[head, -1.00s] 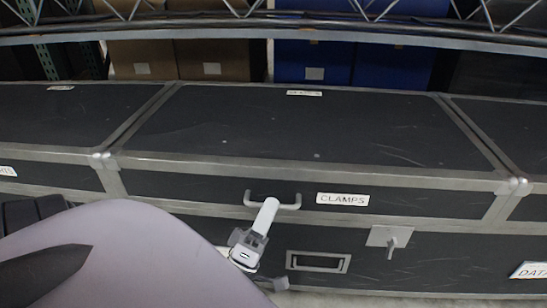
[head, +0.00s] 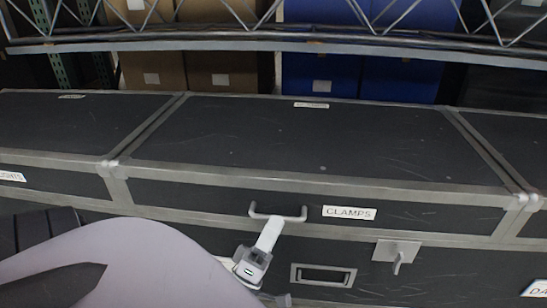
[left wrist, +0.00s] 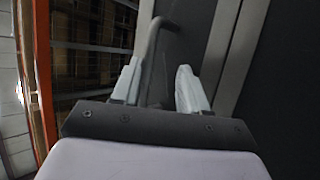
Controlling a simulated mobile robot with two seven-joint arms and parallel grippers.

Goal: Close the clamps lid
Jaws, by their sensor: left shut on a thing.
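The clamps case is dark with grey metal edging. Its lid (head: 330,135) lies flat across the middle of the head view, level with the neighbouring lids, and looks down on the body. A white CLAMPS label (head: 349,213) and a grey handle (head: 290,217) are on the lid's front. My right gripper is in neither view.
A latch (head: 397,252) and a recessed plate (head: 322,275) are on the case front below the lid. Similar cases stand close on the left (head: 70,125) and right (head: 525,140). A metal shelf beam (head: 330,45) crosses behind, with brown and blue boxes.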

